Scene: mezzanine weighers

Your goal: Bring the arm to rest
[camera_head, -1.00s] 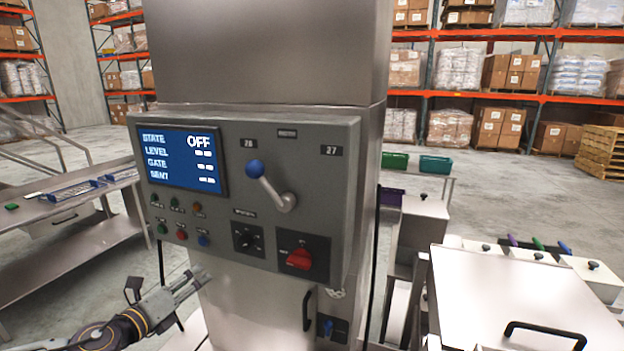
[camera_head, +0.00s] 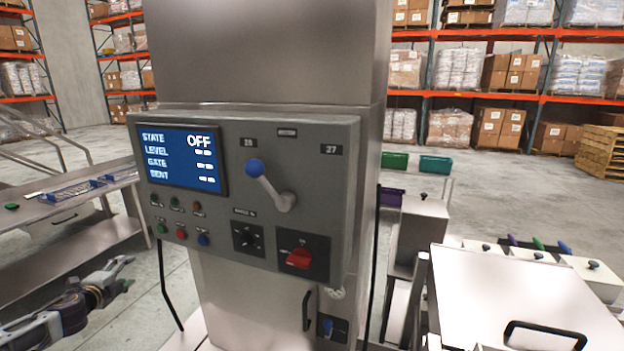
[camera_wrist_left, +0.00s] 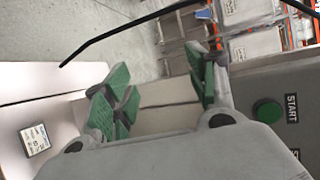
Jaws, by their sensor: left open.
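My left gripper (camera_head: 122,275) is at the lower left of the head view, to the left of the grey control cabinet (camera_head: 262,125) and apart from it. In the left wrist view its green-padded fingers (camera_wrist_left: 160,95) are spread with nothing between them. The cabinet's display (camera_head: 182,158) reads OFF beside STATE. A lever with a blue knob (camera_head: 255,168), a red rotary switch (camera_head: 299,258) and several small buttons sit on its face. A green button (camera_wrist_left: 268,111) marked START shows at the right of the wrist view. My right gripper is not in view.
A steel table (camera_head: 75,238) with blue-edged trays stands at the left. A steel bin with a black-handled lid (camera_head: 520,290) stands at the lower right. Pallet racks (camera_head: 500,90) stand far back. Open floor (camera_head: 130,315) lies between the table and the cabinet.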

